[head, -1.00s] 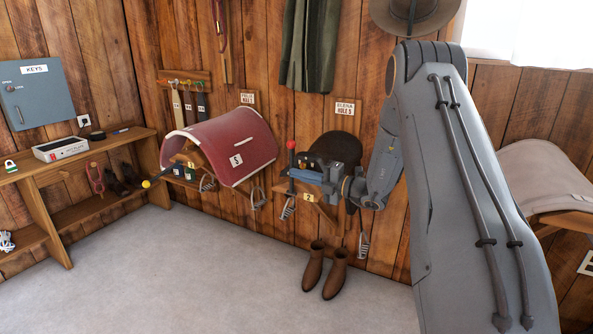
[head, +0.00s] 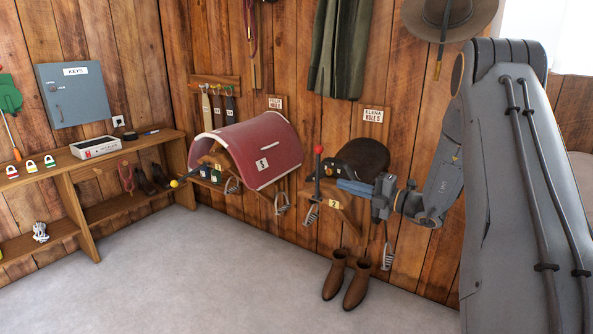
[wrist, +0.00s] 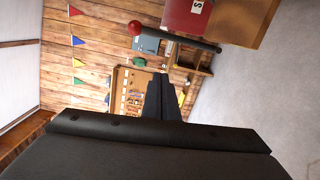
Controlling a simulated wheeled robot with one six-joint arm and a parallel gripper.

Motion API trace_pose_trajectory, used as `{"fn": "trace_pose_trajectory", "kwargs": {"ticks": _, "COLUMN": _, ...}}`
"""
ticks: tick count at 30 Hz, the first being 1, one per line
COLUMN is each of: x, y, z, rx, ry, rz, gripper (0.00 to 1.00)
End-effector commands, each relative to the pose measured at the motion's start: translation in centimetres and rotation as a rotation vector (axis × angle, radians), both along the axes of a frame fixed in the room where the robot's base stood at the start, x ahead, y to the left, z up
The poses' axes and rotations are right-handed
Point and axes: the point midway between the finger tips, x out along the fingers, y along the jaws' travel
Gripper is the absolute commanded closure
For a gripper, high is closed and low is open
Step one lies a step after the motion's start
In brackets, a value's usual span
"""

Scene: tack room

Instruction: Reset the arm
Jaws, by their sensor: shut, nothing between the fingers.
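My gripper (head: 354,187) is at the end of my grey arm, right of centre in the head view, in front of the saddle rack with the number 2 tag (head: 334,204). Its fingers are together and hold nothing. In the wrist view my gripper (wrist: 161,84) also shows shut, a dark narrow shape pointing into the room. A dark saddle (head: 362,157) sits behind it on the wall.
A rod with a red ball (head: 318,150) stands just left of my gripper. A red saddle-shaped cover (head: 255,150) is on the wall further left. Brown boots (head: 347,278) stand on the floor below. A wooden shelf (head: 90,160) is at the left.

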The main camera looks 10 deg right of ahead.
Motion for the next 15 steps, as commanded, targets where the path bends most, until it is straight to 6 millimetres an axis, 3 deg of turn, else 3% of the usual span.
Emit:
{"fn": "trace_pose_trajectory", "kwargs": {"ticks": 4, "x": -1.3, "y": 2.9, "z": -0.1, "rx": -0.109, "ry": -0.019, "rz": 0.077, "gripper": 1.0}}
{"fn": "trace_pose_trajectory", "kwargs": {"ticks": 8, "x": -5.3, "y": 8.9, "z": -1.0, "rx": -0.373, "ry": -0.096, "rz": 0.276, "gripper": 1.0}}
{"fn": "trace_pose_trajectory", "kwargs": {"ticks": 12, "x": -12.7, "y": 14.9, "z": -2.6, "rx": -0.742, "ry": -0.289, "rz": 0.613, "gripper": 1.0}}
{"fn": "trace_pose_trajectory", "kwargs": {"ticks": 15, "x": -18.8, "y": 17.3, "z": -3.9, "rx": -0.992, "ry": -0.499, "rz": 0.899, "gripper": 1.0}}
